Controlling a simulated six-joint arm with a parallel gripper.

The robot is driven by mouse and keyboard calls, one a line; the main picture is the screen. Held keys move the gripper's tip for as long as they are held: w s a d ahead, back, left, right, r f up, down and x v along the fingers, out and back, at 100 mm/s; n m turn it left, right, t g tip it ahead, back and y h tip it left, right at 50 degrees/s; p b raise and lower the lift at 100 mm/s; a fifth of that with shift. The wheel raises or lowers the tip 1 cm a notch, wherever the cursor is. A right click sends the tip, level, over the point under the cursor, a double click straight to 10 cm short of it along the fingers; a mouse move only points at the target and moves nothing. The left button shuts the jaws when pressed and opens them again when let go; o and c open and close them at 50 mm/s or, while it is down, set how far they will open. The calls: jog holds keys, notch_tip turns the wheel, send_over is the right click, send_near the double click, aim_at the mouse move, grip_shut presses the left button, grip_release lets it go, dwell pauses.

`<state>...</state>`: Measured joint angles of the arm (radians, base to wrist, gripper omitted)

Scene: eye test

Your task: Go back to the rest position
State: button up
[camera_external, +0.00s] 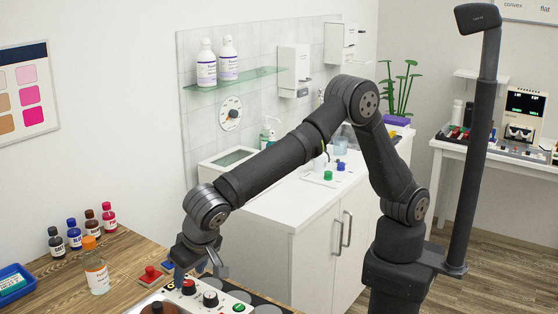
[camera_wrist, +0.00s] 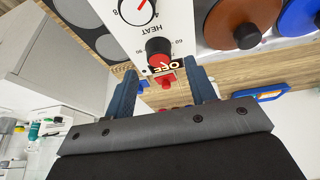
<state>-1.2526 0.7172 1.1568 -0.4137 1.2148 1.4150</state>
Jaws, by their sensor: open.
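My gripper (camera_external: 200,272) is at the lower end of my bent arm, low over the wooden table near the white control panel (camera_external: 222,300). In the wrist view my gripper (camera_wrist: 162,74) has its two blue fingers apart, with nothing seen held between them. The panel's red-and-black knob (camera_wrist: 158,50) shows just beyond the fingertips, near the words HEAT and OFF. I cannot tell whether the fingers touch the panel. In the external view a red knob (camera_external: 188,287) and a black knob (camera_external: 210,298) sit on the panel beside the gripper.
An orange-capped bottle (camera_external: 97,270), several small dark bottles (camera_external: 74,234) and a blue tray (camera_external: 14,284) stand left on the table. A red button block (camera_external: 150,274) is close by my gripper. A brown lid (camera_wrist: 236,20) lies beyond it. A white cabinet (camera_external: 290,235) stands behind my arm.

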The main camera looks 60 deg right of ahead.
aim_at(188, 283)
jog(key=d+v, duration=0.1)
jog(key=v, duration=1.3)
jog(key=x, duration=1.1)
jog(key=a+x, duration=0.1)
jog(key=x, duration=0.5)
jog(key=shift+f, duration=0.25)
jog(key=shift+r+n+y, duration=0.15)
jog(key=shift+n+y, duration=0.15)
jog(key=shift+n, duration=0.3)
jog(key=n+y, duration=0.1)
jog(key=n, duration=0.3)
jog(key=shift+d+n+y, duration=0.15)
jog(key=shift+n+y, duration=0.15)
jog(key=shift+y, duration=0.1)
jog(key=n+g+y, duration=0.1)
jog(key=n, duration=0.5)
jog(key=shift+g+y, duration=0.4)
jog(key=shift+v, duration=2.35)
